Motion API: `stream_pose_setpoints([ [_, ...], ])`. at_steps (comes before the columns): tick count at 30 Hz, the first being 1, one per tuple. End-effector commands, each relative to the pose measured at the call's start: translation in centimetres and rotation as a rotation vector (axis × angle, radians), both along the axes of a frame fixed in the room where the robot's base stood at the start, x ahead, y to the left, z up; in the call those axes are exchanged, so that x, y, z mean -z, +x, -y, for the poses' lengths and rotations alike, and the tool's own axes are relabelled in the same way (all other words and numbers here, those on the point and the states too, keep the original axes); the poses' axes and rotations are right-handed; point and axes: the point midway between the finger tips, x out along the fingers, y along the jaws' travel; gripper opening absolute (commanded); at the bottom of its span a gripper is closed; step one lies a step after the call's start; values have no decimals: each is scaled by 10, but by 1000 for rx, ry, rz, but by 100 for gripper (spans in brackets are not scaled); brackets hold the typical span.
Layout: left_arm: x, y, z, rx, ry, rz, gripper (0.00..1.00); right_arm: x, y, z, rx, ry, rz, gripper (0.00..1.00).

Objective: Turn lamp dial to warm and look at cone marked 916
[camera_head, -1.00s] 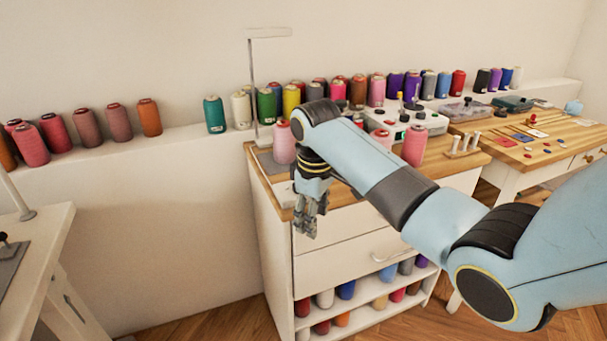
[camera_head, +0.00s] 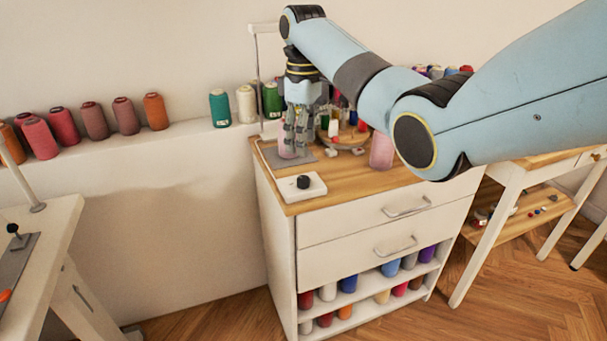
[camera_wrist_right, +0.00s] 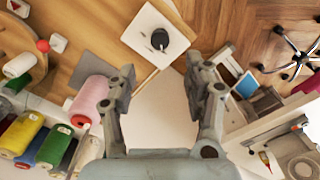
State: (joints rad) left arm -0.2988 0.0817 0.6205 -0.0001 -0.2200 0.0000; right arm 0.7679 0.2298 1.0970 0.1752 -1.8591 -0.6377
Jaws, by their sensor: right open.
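The lamp dial, a black knob (camera_head: 303,182) on a white square plate (camera_head: 289,190), sits at the front left corner of the wooden cabinet top. The knob also shows in the right wrist view (camera_wrist_right: 160,39), on its plate (camera_wrist_right: 150,56). My right gripper (camera_head: 294,152) is open and empty, pointing down above the cabinet top, behind the dial in the head view. It also shows in the right wrist view (camera_wrist_right: 161,68), apart from the dial. A pink cone (camera_head: 284,147) stands on a grey mat, partly behind the gripper. I can read no 916 marking. The lamp (camera_head: 266,28) stands behind.
Another pink cone (camera_head: 381,152) stands on the cabinet, partly behind my arm. Several coloured cones line the wall ledge (camera_head: 190,133). A round wooden stand (camera_head: 350,140) with small spools is behind the gripper. The front left of the cabinet top is clear around the dial.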

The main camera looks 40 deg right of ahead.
Motion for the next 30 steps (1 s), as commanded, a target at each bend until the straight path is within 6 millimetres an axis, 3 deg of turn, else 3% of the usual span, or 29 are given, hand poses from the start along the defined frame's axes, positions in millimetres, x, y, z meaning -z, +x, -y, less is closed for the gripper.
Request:
stream_pose_setpoints([
  [6, 7, -2, 2, -1, -2, -3, 40, 46, -2, 0, 1, 0, -4, 51],
  [13, 13, -3, 2, -1, -2, -5, 40, 84, -1, 0, 1, -1, -2, 51],
  [18, 15, -4, 2, -1, -2, -5, 40, 95, -1, -1, 1, -1, 0, 51],
  [26, 15, -4, 2, -1, -3, -5, 40, 95, -1, 0, 1, -2, 1, 51],
  [30, 15, -4, 2, -1, -2, -5, 40, 95, -1, 0, 1, -2, 1, 34],
])
